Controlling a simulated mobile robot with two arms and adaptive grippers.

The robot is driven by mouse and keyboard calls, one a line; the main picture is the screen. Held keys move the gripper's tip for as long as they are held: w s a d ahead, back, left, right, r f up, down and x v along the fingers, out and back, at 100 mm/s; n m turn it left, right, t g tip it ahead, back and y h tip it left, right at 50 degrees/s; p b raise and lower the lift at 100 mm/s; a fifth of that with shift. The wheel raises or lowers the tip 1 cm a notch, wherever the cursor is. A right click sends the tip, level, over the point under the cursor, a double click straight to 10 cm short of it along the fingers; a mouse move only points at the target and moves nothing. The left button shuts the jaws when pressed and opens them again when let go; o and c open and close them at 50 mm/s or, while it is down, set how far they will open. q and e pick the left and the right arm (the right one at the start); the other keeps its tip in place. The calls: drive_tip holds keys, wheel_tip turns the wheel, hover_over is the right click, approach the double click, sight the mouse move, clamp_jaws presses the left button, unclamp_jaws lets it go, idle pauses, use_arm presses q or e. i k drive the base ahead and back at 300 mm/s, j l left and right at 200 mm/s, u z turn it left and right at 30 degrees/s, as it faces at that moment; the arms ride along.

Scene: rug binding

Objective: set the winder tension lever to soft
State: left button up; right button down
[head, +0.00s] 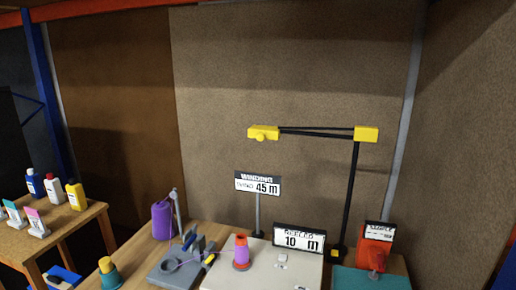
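A grey winder-like machine (183,265) stands on the wooden table at the bottom centre of the head view. It has small upright blue and dark parts, and a small yellow piece (210,259) at its right side. I cannot tell which part is the tension lever or how it is set. A purple and orange cone (241,252) stands just right of the machine, on a pale box. A large purple spool (162,221) stands behind it on the left. Neither of my grippers is in view.
A sign reads "WINDING" and "45 m" (257,184); a display shows "10 m" (299,239). A yellow-ended black arm (355,190) rises behind. A red device (375,254) is at right, a teal and yellow cone (109,274) at left. Bottles (53,188) stand on a side table.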

sight(210, 259)
drive_tip(key=i+j, duration=0.65)
drive_tip(key=j, duration=0.3)
